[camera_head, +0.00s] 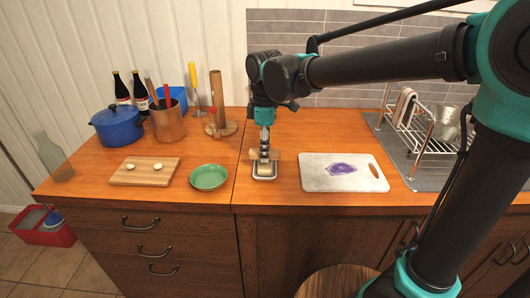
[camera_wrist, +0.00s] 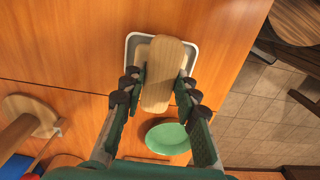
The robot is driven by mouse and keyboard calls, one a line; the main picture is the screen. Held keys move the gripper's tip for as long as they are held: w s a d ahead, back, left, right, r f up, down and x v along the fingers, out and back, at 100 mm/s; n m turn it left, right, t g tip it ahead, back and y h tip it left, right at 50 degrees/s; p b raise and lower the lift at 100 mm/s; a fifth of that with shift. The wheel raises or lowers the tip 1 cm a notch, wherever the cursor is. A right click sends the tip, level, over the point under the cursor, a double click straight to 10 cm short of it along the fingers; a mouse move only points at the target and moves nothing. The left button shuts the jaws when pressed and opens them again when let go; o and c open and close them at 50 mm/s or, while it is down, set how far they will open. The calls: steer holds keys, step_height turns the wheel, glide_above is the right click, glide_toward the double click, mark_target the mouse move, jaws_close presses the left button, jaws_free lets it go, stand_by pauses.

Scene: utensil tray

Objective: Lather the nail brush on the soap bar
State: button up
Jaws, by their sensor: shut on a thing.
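My gripper (camera_head: 264,141) points down and is shut on the nail brush, which has a pale wooden back. In the wrist view the nail brush (camera_wrist: 164,72) lies between the two fingers of my gripper (camera_wrist: 160,88). Below it is a pale dish with a grey-white rim (camera_wrist: 131,42), also seen in the head view (camera_head: 264,178). A cream edge, apparently the soap bar (camera_wrist: 143,52), shows beside the brush; the brush hides most of it. The bristles are hidden, so I cannot tell whether they touch the soap.
A green bowl (camera_head: 208,177) stands left of the dish, near the counter's front edge. A white board (camera_head: 318,181) with a purple item lies to the right. A wooden board (camera_head: 131,176) with two small pale items, a blue pot (camera_head: 117,128) and a utensil holder (camera_head: 168,124) stand further left.

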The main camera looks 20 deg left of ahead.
steer(key=shift+r, duration=2.95)
